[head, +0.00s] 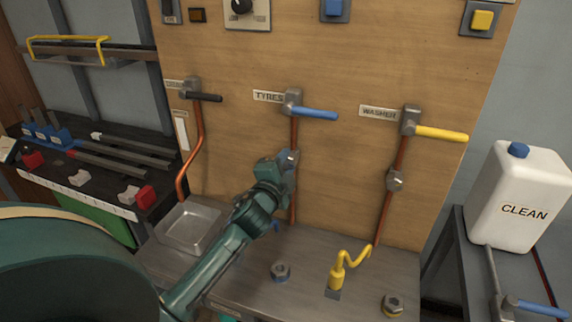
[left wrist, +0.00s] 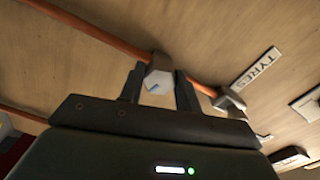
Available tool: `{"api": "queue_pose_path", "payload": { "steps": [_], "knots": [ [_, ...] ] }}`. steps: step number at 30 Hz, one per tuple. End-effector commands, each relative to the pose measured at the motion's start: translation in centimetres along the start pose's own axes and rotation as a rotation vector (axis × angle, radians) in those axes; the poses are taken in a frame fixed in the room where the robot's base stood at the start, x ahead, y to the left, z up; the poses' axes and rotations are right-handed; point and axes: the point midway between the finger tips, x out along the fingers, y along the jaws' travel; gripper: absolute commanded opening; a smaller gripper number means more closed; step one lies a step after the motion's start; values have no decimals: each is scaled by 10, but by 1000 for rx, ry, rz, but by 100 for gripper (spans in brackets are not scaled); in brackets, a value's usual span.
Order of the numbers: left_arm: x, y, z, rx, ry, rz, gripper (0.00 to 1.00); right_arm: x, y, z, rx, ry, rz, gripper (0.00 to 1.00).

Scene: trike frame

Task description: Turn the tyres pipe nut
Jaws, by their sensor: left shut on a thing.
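The tyres pipe nut (left wrist: 158,76) is a grey metal hex nut on the copper tyres pipe (left wrist: 110,36). In the left wrist view it sits between the two fingers of my left gripper (left wrist: 160,88), which is shut on it. In the head view my left gripper (head: 288,162) reaches up to the pipe (head: 294,135) below the tyres valve (head: 293,101) with its blue lever (head: 316,113), and hides most of the nut. The TYRES label (head: 268,96) is left of the valve. My right gripper is not in view.
A washer valve (head: 410,121) with a yellow lever and its pipe nut (head: 395,181) are to the right. A CLEAN jug (head: 520,200) stands far right.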

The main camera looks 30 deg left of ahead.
Motion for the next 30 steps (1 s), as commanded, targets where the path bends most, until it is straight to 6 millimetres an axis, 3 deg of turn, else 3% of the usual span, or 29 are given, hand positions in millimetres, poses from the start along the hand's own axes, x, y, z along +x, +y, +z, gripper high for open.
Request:
{"api": "queue_pose_path", "payload": {
  "steps": [12,30],
  "knots": [
    [0,0,0,251,0,1,10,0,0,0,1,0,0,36],
    [0,0,0,313,0,1,10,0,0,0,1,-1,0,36]
  ]
}}
